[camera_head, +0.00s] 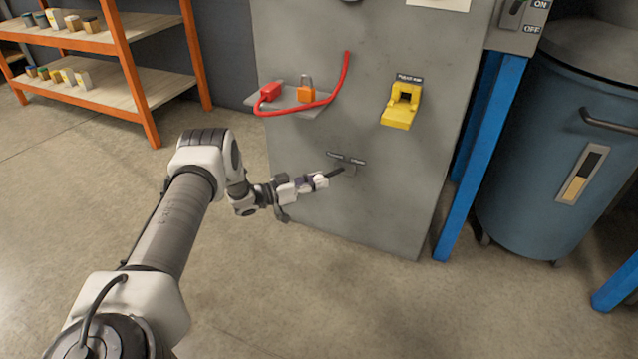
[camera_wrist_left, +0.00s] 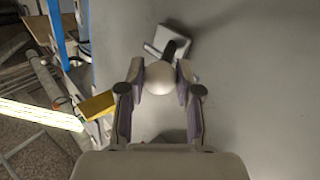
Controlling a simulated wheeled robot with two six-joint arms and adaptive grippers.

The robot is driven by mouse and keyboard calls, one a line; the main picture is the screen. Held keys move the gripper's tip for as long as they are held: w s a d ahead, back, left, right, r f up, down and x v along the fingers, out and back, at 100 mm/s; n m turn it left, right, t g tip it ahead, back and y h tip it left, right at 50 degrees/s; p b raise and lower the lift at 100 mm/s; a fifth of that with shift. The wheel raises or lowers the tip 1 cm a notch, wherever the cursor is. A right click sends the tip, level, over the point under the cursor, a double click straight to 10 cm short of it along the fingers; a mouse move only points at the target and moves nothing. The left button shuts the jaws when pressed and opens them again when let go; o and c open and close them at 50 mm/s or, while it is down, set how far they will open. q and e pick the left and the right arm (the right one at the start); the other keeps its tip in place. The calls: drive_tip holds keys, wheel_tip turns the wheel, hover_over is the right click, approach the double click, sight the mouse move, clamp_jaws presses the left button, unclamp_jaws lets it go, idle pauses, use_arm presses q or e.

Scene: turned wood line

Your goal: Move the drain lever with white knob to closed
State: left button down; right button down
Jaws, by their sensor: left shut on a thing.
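The drain lever sits low on the grey cabinet panel, below two small dark labels. Its dark lever arm (camera_head: 337,172) shows in the head view, pointing left and out from the panel. In the left wrist view its white knob (camera_wrist_left: 160,78) is between my fingertips, with the mount (camera_wrist_left: 175,42) just beyond. My left gripper (camera_head: 320,181) is shut on the knob; it also shows in the left wrist view (camera_wrist_left: 160,88). The label text is too small to read. My right gripper is not in view.
Above the lever, a small shelf (camera_head: 285,104) holds a red lockout piece and an orange padlock (camera_head: 306,90), with a red cable beside them. A yellow box (camera_head: 402,103) is mounted at right. A blue post (camera_head: 480,150) and blue drum (camera_head: 560,120) stand further right. Floor is clear at left.

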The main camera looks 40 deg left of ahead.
use_arm(q)
drive_tip(key=shift+w+a+r, duration=0.15)
drive_tip(key=shift+a+r, duration=0.05)
drive_tip(key=shift+a, duration=0.3)
drive_tip(key=c, duration=1.1)
unclamp_jaws()
drive_tip(key=o, duration=0.4)
drive_tip(key=shift+a+f, duration=0.1)
drive_tip(key=shift+f, duration=0.05)
drive_tip(key=shift+c, duration=0.2)
drive_tip(key=v, duration=1.2)
